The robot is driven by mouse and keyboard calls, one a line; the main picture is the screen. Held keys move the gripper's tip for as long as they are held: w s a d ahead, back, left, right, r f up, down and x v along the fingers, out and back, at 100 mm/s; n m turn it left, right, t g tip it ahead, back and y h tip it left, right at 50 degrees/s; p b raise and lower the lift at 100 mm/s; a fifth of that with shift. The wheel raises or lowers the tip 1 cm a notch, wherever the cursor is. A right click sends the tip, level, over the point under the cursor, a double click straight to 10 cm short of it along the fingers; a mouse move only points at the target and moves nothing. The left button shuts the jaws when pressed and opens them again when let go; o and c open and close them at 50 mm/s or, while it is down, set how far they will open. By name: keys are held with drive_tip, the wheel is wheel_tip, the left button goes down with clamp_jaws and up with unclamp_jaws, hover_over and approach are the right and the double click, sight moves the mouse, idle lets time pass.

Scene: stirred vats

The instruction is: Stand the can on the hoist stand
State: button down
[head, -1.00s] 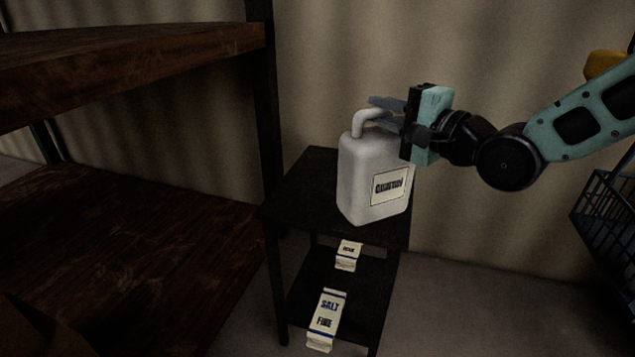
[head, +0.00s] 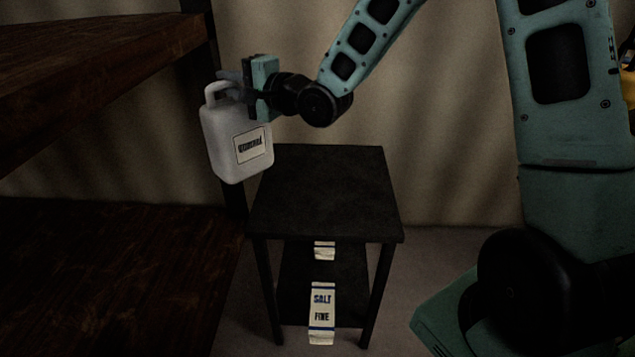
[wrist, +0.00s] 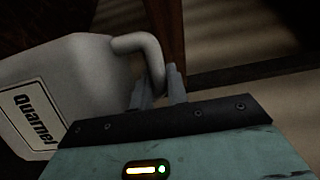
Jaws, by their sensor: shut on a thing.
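The can (head: 222,145) is a white jug with a looped handle and a label that reads "Quarnel" in the wrist view (wrist: 80,75). My gripper (head: 232,82) is shut on the can's handle. The fingers also show at the handle in the wrist view (wrist: 160,88). The can hangs slightly tilted in the air, left of and above the small black table. Its base is clear of the tabletop. I cannot pick out a thing that is surely the hoist stand.
The small black table (head: 325,190) has a bare top. Its lower shelf holds a "Salt Fine" packet (head: 321,308) and another packet (head: 324,251). Brown shelving (head: 110,55) stands close on the left, with a dark post (head: 232,205) behind the can.

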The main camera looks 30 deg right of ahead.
drive_tip(key=d+f+m+t+h+b, duration=0.15)
drive_tip(key=d+h, duration=0.25)
drive_tip(key=d, duration=0.7)
drive_tip(key=d+f+m+t+h, duration=0.1)
drive_tip(key=d+f+m+h, duration=0.2)
drive_tip(key=d, duration=0.8)
wheel_tip(320, 180, down, 10)
drive_tip(key=b, duration=0.1)
drive_tip(key=shift+w+d, duration=0.3)
drive_tip(key=shift+d, duration=0.05)
drive_tip(key=shift+f, duration=0.15)
drive_tip(key=c, duration=1.4)
unclamp_jaws()
